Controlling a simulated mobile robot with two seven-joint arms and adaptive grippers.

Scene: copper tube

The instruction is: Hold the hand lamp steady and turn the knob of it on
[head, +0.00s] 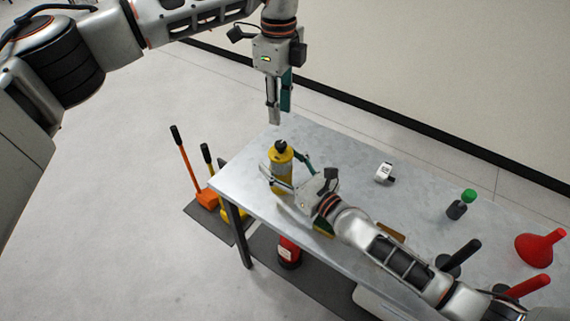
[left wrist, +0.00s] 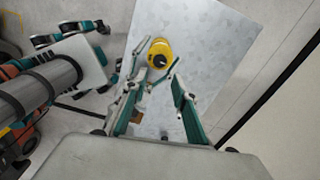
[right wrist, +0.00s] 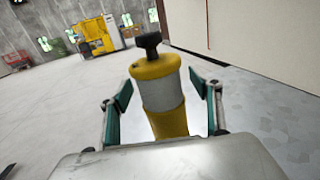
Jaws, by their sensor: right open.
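The hand lamp (head: 281,178) stands upright near the far left corner of the table. It has a yellow top, a pale middle band and a black knob (head: 281,146) on top. In the right wrist view the lamp (right wrist: 161,95) is between the two fingers of my right gripper (head: 288,172), which is open with a gap visible on both sides. My left gripper (head: 279,118) is above the lamp, pointing down, with its fingers apart and empty. In the left wrist view the knob (left wrist: 159,61) shows from above, just beyond the fingertips.
The grey table (head: 345,165) is clear around the lamp's far side. A small white item (head: 384,173), a green-topped bottle (head: 460,205) and a red funnel (head: 540,248) stand farther right.

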